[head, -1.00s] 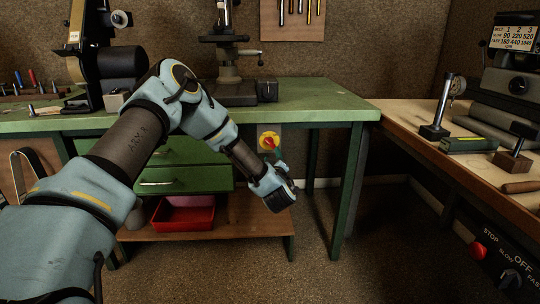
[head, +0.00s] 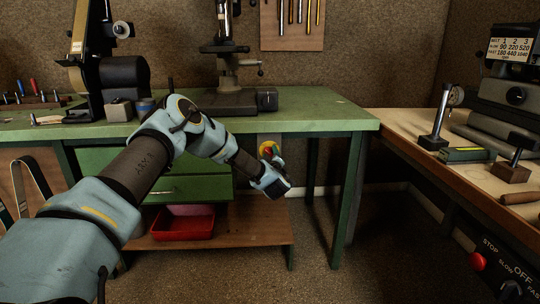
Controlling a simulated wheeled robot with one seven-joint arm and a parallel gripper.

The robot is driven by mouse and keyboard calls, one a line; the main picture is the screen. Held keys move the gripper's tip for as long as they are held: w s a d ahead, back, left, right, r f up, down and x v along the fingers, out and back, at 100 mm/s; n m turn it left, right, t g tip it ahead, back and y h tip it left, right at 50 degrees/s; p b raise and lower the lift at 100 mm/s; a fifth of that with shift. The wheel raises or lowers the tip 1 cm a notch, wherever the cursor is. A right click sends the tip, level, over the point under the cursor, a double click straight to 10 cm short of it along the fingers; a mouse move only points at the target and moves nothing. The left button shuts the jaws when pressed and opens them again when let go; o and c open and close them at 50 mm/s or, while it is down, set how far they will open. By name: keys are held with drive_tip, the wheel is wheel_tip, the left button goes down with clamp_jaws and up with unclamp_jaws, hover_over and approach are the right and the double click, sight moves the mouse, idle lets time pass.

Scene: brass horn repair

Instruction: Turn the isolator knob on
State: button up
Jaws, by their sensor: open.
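The isolator knob (head: 267,147) is red on a yellow round plate, fixed to a grey panel below the green bench top, right of the drawers. It is partly covered by my gripper in the head view. My gripper (head: 272,165) is at the knob's lower right in the picture, with its fingers pointing toward the panel. Its jaws are open. The fingertips are small and overlap the knob, and I cannot tell whether they touch it.
The green bench (head: 320,112) carries a drill press (head: 226,75) and a grinding machine (head: 122,75). A red tray (head: 182,228) sits on the lower shelf (head: 250,228). A wooden bench (head: 462,190) with a lathe stands at right. The floor between is clear.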

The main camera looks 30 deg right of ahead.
drive_tip(key=shift+c, duration=0.2)
clamp_jaws()
drive_tip(key=shift+m, duration=0.3)
drive_tip(key=m+b, duration=0.1)
drive_tip(key=m, duration=0.2)
drive_tip(key=shift+s+m, duration=0.1)
drive_tip(key=shift+m, duration=0.3)
drive_tip(key=m+b, duration=0.1)
drive_tip(key=m, duration=0.3)
drive_tip(key=shift+m, duration=0.3)
drive_tip(key=m+b, duration=0.1)
drive_tip(key=m, duration=0.4)
drive_tip(key=shift+f, duration=0.1)
drive_tip(key=shift+m+b, duration=0.4)
drive_tip(key=shift+m, duration=1.6)
